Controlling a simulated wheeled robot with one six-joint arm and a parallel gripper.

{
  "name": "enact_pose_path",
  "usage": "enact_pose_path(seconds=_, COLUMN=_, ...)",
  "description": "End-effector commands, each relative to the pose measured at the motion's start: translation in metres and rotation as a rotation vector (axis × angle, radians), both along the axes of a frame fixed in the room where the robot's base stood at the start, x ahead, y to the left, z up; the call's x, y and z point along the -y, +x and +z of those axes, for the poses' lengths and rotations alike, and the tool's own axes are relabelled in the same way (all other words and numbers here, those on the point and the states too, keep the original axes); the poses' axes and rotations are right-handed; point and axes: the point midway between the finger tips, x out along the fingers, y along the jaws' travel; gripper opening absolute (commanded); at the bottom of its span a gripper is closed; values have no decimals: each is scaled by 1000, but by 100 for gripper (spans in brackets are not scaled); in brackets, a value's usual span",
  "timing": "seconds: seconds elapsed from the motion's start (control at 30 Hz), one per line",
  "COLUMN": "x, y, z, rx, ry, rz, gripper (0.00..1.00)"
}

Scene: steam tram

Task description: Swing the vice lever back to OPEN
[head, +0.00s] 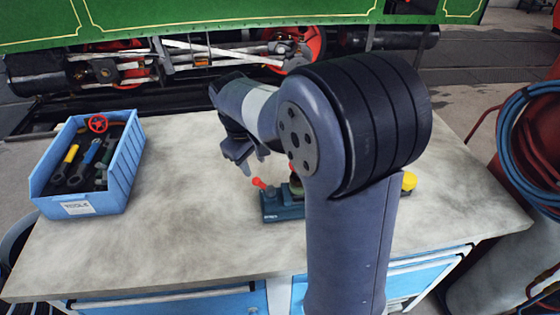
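The vice (284,210), a dark blue block, sits on the grey bench top near the middle, partly hidden behind my arm. The vice lever shows as a red knob (258,183) at the vice's left end, tilted up and to the left. A second red part (296,178) shows further right, close to my arm. My gripper (252,166) hangs just above and behind the red knob, fingers pointing down and apart, with nothing seen between them. The gap between gripper and knob looks small, but I cannot tell the depth. Any lever markings are too small to read.
A blue crate (128,172) of tools stands at the left of the bench (170,250). A yellow round thing (409,181) shows right of my arm. The green steam tram (200,18) is behind. Coiled hoses (535,125) stand at the right. The front left bench top is clear.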

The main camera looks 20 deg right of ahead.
Motion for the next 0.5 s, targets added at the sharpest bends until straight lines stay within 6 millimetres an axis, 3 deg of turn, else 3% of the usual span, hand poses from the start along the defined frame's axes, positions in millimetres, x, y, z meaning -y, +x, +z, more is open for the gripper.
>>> enact_pose_path(seconds=0.27, x=1, y=10, z=-20, rx=-15, ry=-11, rz=17, gripper=37)
enact_pose_path(seconds=0.5, x=9, y=13, z=-64, rx=-17, ry=-10, rz=15, gripper=37)
